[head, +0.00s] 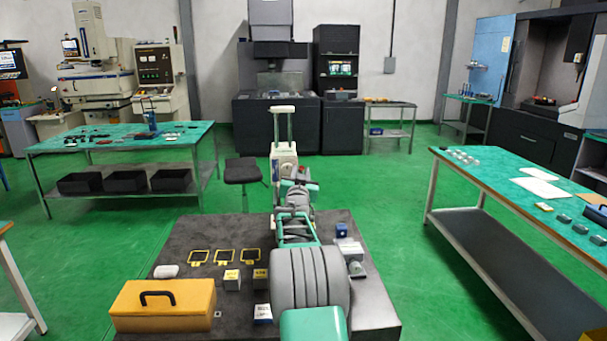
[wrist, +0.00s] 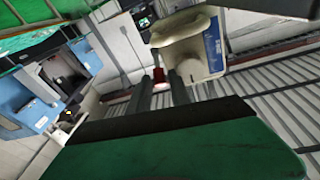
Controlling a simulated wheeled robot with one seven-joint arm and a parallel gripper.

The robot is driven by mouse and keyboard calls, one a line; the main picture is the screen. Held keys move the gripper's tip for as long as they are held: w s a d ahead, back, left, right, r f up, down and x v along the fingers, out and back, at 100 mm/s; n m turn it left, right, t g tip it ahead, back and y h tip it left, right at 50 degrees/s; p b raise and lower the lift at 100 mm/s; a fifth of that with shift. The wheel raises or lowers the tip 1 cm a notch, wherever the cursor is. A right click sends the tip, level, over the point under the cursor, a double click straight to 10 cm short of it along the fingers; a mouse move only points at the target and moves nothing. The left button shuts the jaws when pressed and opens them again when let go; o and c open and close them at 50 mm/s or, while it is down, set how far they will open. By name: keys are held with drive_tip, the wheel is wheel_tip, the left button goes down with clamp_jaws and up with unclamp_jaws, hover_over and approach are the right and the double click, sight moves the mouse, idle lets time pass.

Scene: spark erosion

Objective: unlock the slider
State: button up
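No part that I can clearly identify as the slider shows. My gripper (wrist: 163,82) shows in the wrist view as two dark fingers with a narrow gap between them; nothing is visibly held. In the head view my arm reaches forward and hides much of its own end. A cream device with a blue label (wrist: 190,48) is just beyond the fingers in the wrist view; I cannot tell whether they touch it. In the head view a pale upright unit with a tall handle (head: 283,155) stands past my arm; I cannot tell if it is the same device.
A dark deck in front of me carries a yellow case (head: 165,311), several small blocks and yellow-framed pieces. Green-topped tables stand at left (head: 105,143) and right (head: 500,185). A dark stool (head: 242,171) is ahead. Machines line the back wall; green floor is open between.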

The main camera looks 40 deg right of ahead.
drive_tip(key=b+v, duration=0.2)
drive_tip(key=v, duration=0.6)
